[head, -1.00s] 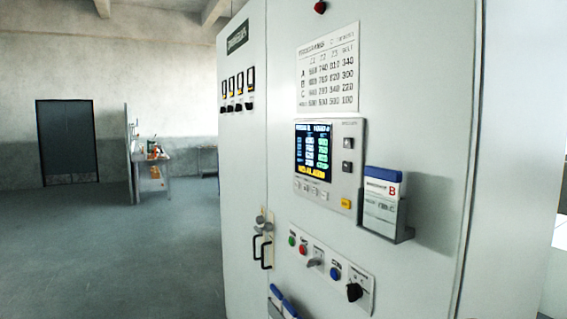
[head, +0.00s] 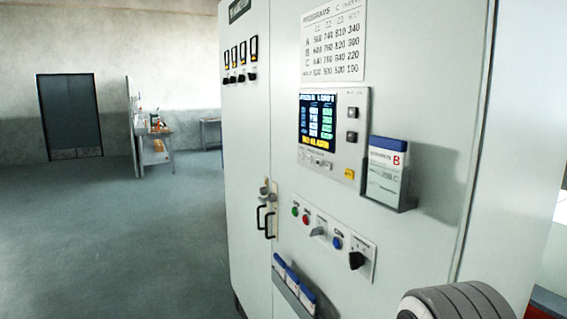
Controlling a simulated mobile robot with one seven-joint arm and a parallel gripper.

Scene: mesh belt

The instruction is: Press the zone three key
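The controller panel (head: 362,103) is on the front of a tall pale cabinet. Its lit screen (head: 318,118) shows columns of figures and a yellow alarm line. A row of small pale keys (head: 317,160) runs below the screen; their labels are too small to read, so I cannot tell which is zone three. Two dark arrow-like keys (head: 351,124) and a yellow key (head: 349,174) are on the panel's right side.
A card holder (head: 402,200) with a "B" card juts out right of the panel. Below are coloured buttons, a black knob (head: 356,260) and a blue-edged folder rack (head: 291,285). The floor (head: 120,230) is clear at left.

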